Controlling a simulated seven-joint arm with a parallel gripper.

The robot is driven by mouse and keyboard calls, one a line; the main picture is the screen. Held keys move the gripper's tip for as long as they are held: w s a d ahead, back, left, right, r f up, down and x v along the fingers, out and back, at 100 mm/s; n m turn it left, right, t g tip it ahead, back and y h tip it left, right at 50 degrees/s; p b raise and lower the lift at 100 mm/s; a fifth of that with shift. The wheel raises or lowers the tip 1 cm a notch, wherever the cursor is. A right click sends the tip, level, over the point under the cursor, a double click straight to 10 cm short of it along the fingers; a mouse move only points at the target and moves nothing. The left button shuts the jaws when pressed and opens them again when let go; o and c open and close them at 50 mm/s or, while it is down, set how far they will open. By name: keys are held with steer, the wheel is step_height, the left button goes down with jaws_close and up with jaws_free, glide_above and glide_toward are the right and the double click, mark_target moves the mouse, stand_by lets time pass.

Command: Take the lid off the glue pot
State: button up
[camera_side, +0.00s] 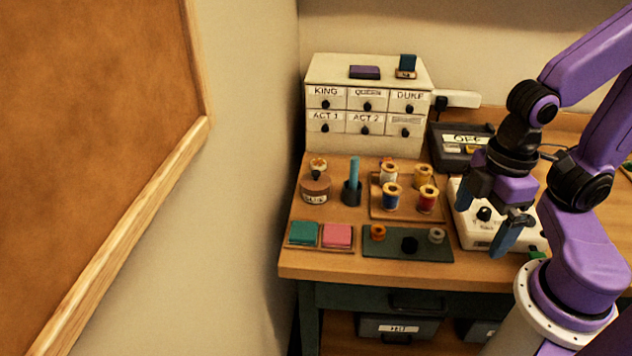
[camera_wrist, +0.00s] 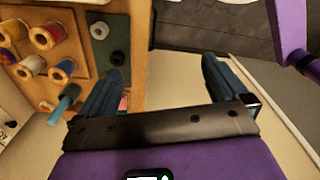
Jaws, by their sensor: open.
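The glue pot (camera_side: 315,189) is a squat brown pot with a pale label, standing upright at the left of the table. Its lid (camera_side: 318,167), with a dark knob-like part and a lighter top, sits on the pot. My gripper (camera_side: 484,226) is at the right, above the white box with a dial, well away from the pot. Its two blue fingers are apart with nothing between them. In the wrist view my gripper (camera_wrist: 160,80) also shows open and empty. I cannot make out the glue pot in the wrist view.
A teal stick in a dark holder (camera_side: 352,193) stands just right of the pot. Beyond it is a tray of thread spools (camera_side: 406,214). Teal and pink pads (camera_side: 337,235) and a green mat (camera_side: 385,248) lie in front. A drawer cabinet (camera_side: 367,135) stands behind; a wall is left.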

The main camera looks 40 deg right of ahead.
steer(key=w+a+r+m, duration=0.3)
steer(key=w+a+m, duration=0.25)
steer(key=w, duration=0.55)
step_height(320, 180, up, 2)
steer(key=m, duration=1.6)
glide_above(316, 171)
steer(key=f, duration=1.1)
steer(key=shift+s+a+f, duration=0.15)
steer(key=shift+s+f, duration=0.05)
steer(key=shift+s, duration=0.15)
steer(key=shift+w+f, duration=0.15)
steer(key=shift+f, duration=1.25)
steer(key=shift+w+f, duration=0.15)
steer(key=shift+f, duration=1.2)
steer(key=c, duration=1)
